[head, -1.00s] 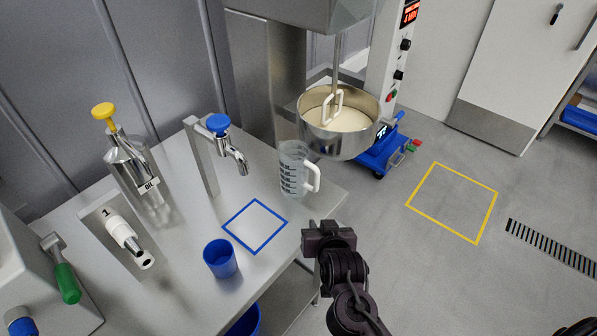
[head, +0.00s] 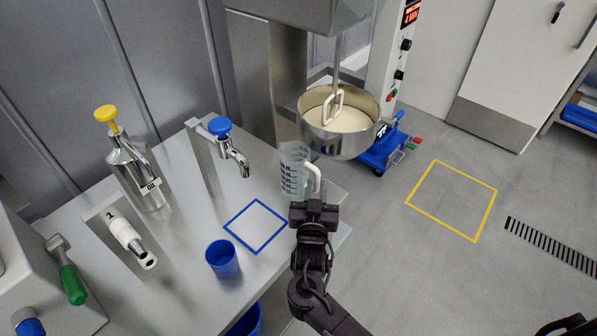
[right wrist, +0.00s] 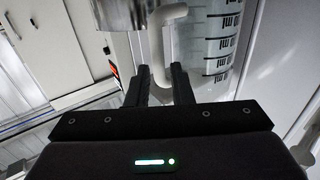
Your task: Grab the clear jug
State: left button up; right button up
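The clear jug (head: 292,170) stands upright on the steel table near its right edge, with dark measuring marks and a white handle (head: 314,184) facing my right gripper. My right gripper (head: 314,204) is at the handle, on the near side of the jug. In the right wrist view my two dark fingers (right wrist: 161,85) are apart, with the handle (right wrist: 158,50) between them; I see no clear grip on it. The jug's marked wall (right wrist: 218,50) is just beyond the right finger. My left gripper is not in view.
A tap (head: 235,150) with a blue top stands left of the jug. A blue square outline (head: 256,247) and a blue cup (head: 222,260) are nearer. A mixer bowl (head: 342,145) is behind right. An oil dispenser (head: 137,178) stands far left.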

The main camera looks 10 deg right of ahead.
aim_at(317, 180)
jog(key=shift+p+x, duration=0.55)
jog(key=shift+x, duration=1.45)
jog(key=shift+s+d, duration=0.1)
grip_shut()
jog(key=shift+r, duration=0.2)
